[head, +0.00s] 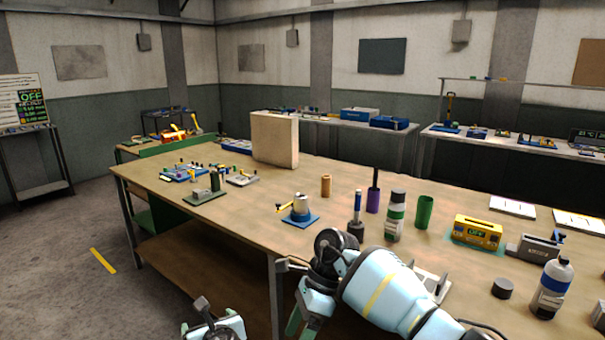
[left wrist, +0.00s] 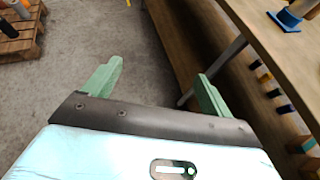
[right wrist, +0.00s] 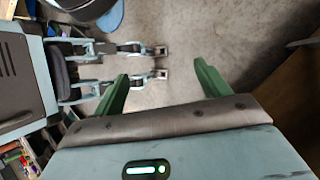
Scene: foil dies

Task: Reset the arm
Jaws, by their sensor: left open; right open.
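My left gripper (left wrist: 160,71) is open and empty in the left wrist view, with bare floor showing between its green fingers. It is off the table's front edge, with a table leg to its right. My right gripper (right wrist: 160,71) is open and empty in the right wrist view. It hangs over the floor between the table and my own base. In the head view my light blue arm crosses the bottom centre and hides part of the table's near edge. Only part of each gripper shows low in that view.
The wooden table (head: 225,222) carries a blue-based fixture (head: 300,210), a beige block (head: 275,138), a green cylinder (head: 424,211), a yellow box (head: 477,232) and bottles (head: 552,288). Shelf items stand under the table.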

